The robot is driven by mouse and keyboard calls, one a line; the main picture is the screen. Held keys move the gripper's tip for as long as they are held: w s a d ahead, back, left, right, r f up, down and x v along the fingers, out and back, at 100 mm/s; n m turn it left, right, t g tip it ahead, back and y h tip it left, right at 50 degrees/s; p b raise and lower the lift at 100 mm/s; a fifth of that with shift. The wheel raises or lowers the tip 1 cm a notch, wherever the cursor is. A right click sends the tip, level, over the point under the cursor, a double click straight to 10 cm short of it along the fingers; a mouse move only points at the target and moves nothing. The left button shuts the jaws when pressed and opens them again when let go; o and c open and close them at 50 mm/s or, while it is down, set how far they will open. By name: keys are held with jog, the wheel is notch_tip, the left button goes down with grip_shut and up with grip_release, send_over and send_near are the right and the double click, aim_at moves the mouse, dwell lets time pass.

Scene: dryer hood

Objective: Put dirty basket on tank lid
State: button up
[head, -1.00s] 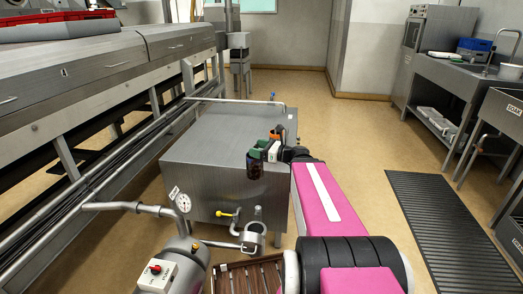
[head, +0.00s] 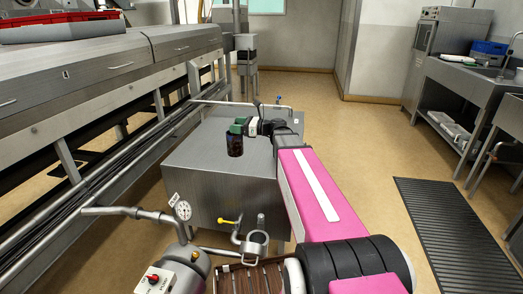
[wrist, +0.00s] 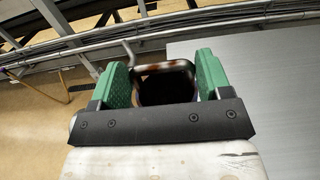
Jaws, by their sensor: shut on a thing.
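The dirty basket (head: 235,147) is a small dark, rusty-looking container, hanging upright below my gripper (head: 239,125). In the wrist view the basket (wrist: 166,88) shows its metal rim and dark inside between my green fingers (wrist: 164,65), which are shut on it. The tank lid (head: 200,160) is the flat, bare grey metal top of the boxy tank. In the head view the basket appears over the lid; I cannot tell whether they touch. The lid also fills the right of the wrist view (wrist: 280,95).
A thin pipe (head: 245,103) runs along the lid's far side. A gauge (head: 183,210) and a yellow-handled valve (head: 229,221) stand before the tank. A long steel machine (head: 110,80) lines the left. Floor is open at the right around a black mat (head: 455,230).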

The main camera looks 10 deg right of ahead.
jog(key=w+d+f, duration=0.4)
jog(key=d+f, duration=0.5)
jog(key=f, duration=0.1)
jog(key=shift+w, duration=0.15)
jog(key=shift+f, duration=0.1)
jog(key=o, duration=1.3)
jog(key=shift+c, duration=0.2)
